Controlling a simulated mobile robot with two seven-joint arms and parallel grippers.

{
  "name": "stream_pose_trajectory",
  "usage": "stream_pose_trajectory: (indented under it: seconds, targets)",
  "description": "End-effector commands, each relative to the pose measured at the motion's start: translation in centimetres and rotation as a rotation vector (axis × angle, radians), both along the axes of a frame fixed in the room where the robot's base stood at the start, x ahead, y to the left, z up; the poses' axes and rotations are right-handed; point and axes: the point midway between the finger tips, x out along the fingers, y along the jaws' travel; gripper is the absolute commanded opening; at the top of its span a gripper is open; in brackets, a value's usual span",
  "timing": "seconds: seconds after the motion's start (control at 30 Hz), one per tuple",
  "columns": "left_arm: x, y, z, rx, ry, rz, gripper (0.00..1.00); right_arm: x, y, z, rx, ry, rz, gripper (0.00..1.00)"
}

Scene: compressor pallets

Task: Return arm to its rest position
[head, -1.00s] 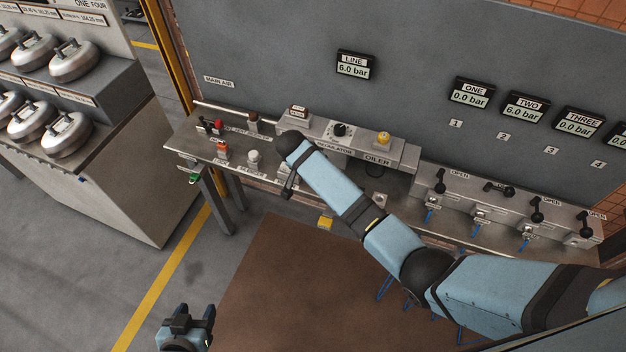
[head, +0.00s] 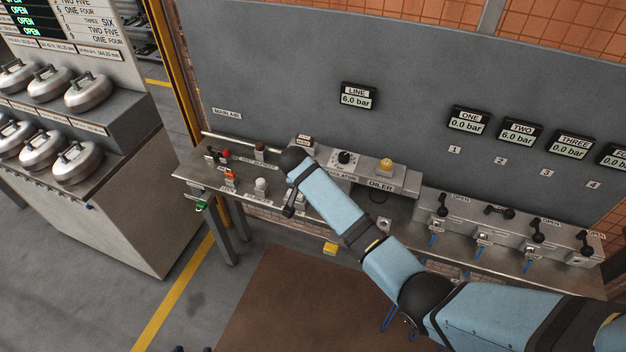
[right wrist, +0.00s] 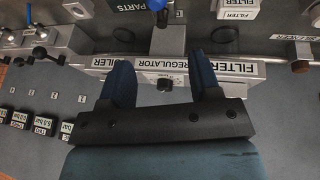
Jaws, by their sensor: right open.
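My right arm (head: 345,215) reaches in from the lower right of the head view, over the bench. Its gripper end (head: 290,205) hangs above the bench, left of the regulator, small and partly hidden by the wrist. In the right wrist view the right gripper (right wrist: 163,85) has its two dark blue fingers well apart with nothing held between them. A dark knob (right wrist: 165,85) on the regulator block shows beyond the gap. Of my left gripper (head: 192,349), only small dark tips show at the bottom edge of the head view.
The bench (head: 215,180) carries small valves, a regulator (head: 344,158), an oiler (head: 385,163) and a row of black levers (head: 500,212). Gauges hang on the grey panel (head: 270,70) behind. The floor (head: 215,290) in front is clear.

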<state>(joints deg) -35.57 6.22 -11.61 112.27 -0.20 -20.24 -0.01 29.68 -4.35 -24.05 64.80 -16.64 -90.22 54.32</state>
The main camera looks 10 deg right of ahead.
Motion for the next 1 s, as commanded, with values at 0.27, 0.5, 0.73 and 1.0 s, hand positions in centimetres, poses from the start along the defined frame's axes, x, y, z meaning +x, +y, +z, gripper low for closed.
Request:
stream_pose_trajectory:
  seconds: [0.27,0.5,0.73,1.0]
  targets:
    - [0.1,0.0,0.1,-0.001,-0.003,0.000,0.56,-0.5,0.0,-0.7,0.011,-0.002,0.018,0.57]
    - [0.1,0.0,0.2,-0.001,-0.004,0.001,0.56,-7.2,-0.2,-7.7,0.137,-0.056,0.234,0.57]
    - [0.0,0.0,0.2,-0.001,-0.003,0.001,0.56,-17.1,-1.3,-11.8,0.232,-0.221,0.494,0.57]
    - [-0.1,0.0,0.0,-0.001,0.000,0.002,0.56,-28.7,-3.8,-10.1,0.204,-0.468,0.725,0.57]
